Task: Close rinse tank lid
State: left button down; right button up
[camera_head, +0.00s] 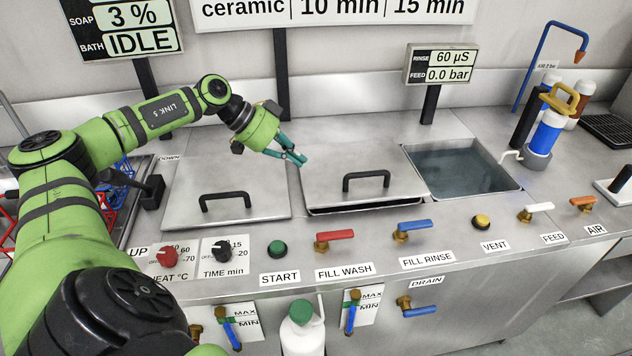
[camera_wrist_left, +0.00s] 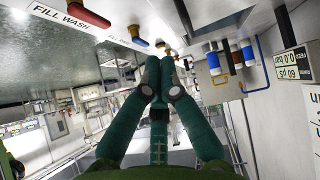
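The rinse tank (camera_head: 462,170) is at the right of the counter; its opening is uncovered and grey water shows inside. A steel lid with a black bar handle (camera_head: 366,181) lies just left of it, leaving that opening bare. A dark gap shows under this lid's front edge. My left gripper (camera_head: 303,160) has teal fingers and is above the left back part of this lid, left of and behind the handle, not on it. In the left wrist view its fingertips (camera_wrist_left: 159,78) meet with nothing seen between them. My right gripper is not in view.
Another handled lid (camera_head: 220,181) lies flat further left. Red and blue valve levers (camera_head: 335,236) and a green start button (camera_head: 278,249) line the front edge. A blue bottle (camera_head: 547,135) and a hooked blue pipe (camera_head: 530,70) stand behind right. A display post (camera_head: 430,104) rises behind.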

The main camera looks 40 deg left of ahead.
pick_arm(q)
jog(key=p, duration=0.2)
send_over(326, 204)
jog(key=w, duration=0.1)
jog(key=f, duration=0.6)
jog(key=shift+w+a+f, duration=0.1)
jog(key=shift+a+f, duration=0.15)
jog(key=shift+f, duration=0.15)
jog(key=f, duration=0.2)
jog(key=shift+s+f, duration=0.2)
jog(key=shift+f, duration=0.1)
jog(key=shift+a+f, duration=0.1)
jog(key=shift+f, duration=0.6)
jog(key=shift+s+d+f+p, duration=0.15)
jog(key=shift+f+p, duration=0.05)
jog(key=shift+f, duration=0.55)
jog(key=shift+s+d+f+p, duration=0.1)
jog(key=shift+f+p, duration=0.05)
jog(key=shift+f, duration=0.7)
jog(key=shift+s, duration=0.1)
